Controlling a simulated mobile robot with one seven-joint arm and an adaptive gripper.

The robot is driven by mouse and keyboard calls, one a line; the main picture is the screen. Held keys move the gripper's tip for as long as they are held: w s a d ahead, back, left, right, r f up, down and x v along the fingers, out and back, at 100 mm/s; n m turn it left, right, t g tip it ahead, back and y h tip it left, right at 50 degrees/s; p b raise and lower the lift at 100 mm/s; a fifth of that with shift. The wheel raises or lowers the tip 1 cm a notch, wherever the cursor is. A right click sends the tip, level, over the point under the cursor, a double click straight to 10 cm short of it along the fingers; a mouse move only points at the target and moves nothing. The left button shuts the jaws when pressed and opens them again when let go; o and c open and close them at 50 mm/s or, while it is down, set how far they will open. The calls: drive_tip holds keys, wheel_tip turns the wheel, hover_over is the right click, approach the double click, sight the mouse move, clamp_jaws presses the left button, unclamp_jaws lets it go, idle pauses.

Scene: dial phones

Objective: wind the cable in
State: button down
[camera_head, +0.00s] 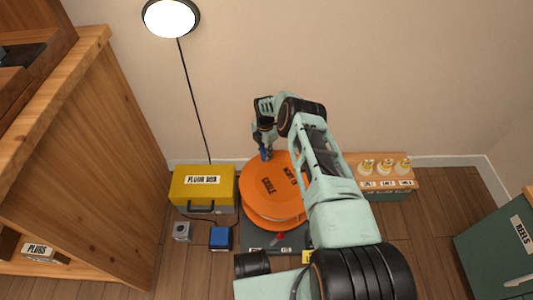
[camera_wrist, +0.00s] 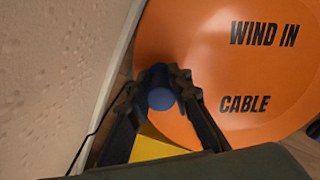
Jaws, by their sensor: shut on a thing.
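The orange cable reel (camera_head: 285,208) lies flat on a dark base, its top face lettered "CABLE" and "WIND IN". It fills much of the wrist view (camera_wrist: 225,75). A blue crank knob (camera_wrist: 161,88) stands near the reel's rim, on the wall side. My gripper (camera_head: 265,153) reaches down to the knob at the reel's far left edge. In the wrist view its two dark fingers (camera_wrist: 158,92) are closed around the blue knob. Cable wound on the reel cannot be made out clearly.
A shelf of bulbs (camera_head: 385,172) is right. A floor lamp (camera_head: 171,18) stands behind. The wall is close behind the reel.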

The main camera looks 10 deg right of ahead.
drive_tip(key=c, duration=1.8)
unclamp_jaws()
drive_tip(key=shift+r, duration=0.15)
wheel_tip(320, 180, up, 12)
drive_tip(key=shift+f, duration=0.1)
